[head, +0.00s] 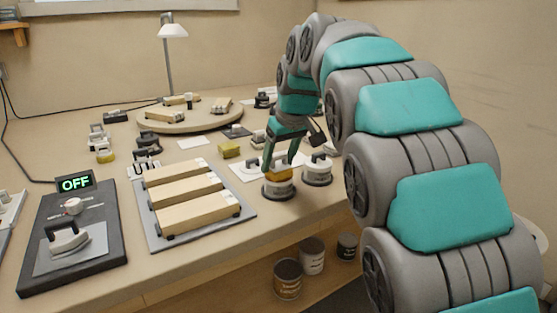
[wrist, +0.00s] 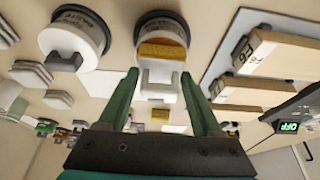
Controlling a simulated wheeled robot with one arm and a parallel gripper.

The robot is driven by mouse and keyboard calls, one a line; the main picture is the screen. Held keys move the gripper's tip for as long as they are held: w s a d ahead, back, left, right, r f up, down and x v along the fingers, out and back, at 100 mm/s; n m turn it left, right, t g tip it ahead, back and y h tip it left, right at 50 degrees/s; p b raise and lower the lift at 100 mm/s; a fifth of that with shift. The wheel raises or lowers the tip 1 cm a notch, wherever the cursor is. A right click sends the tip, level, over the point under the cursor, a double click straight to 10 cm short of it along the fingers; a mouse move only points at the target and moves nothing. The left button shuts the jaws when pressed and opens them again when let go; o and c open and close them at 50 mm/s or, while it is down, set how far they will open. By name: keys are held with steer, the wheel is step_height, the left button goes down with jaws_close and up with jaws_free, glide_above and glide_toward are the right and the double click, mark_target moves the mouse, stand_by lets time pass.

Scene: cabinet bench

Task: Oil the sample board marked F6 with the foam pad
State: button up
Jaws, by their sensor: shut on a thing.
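My gripper (head: 280,160) is shut on the white handle of the foam pad (head: 279,175), which has a yellow foam face. In the wrist view the pad (wrist: 163,51) is between my fingers (wrist: 160,74), at the mouth of a round, dark-rimmed pot (head: 278,190). I cannot tell whether the foam touches what is inside. Three pale wooden sample boards lie in a row on a grey tray (head: 150,228). In the wrist view, the board nearest the top (wrist: 285,52) has an end mark that looks like F6. It seems to be the front board (head: 198,213) in the head view.
A second round pot (head: 317,174) stands just right of the first. A round turntable (head: 190,123) with blocks and a lamp (head: 169,50) are behind.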

mark_target(279, 154)
steer(key=shift+r+p, duration=1.95)
steer(key=shift+r, duration=1.5)
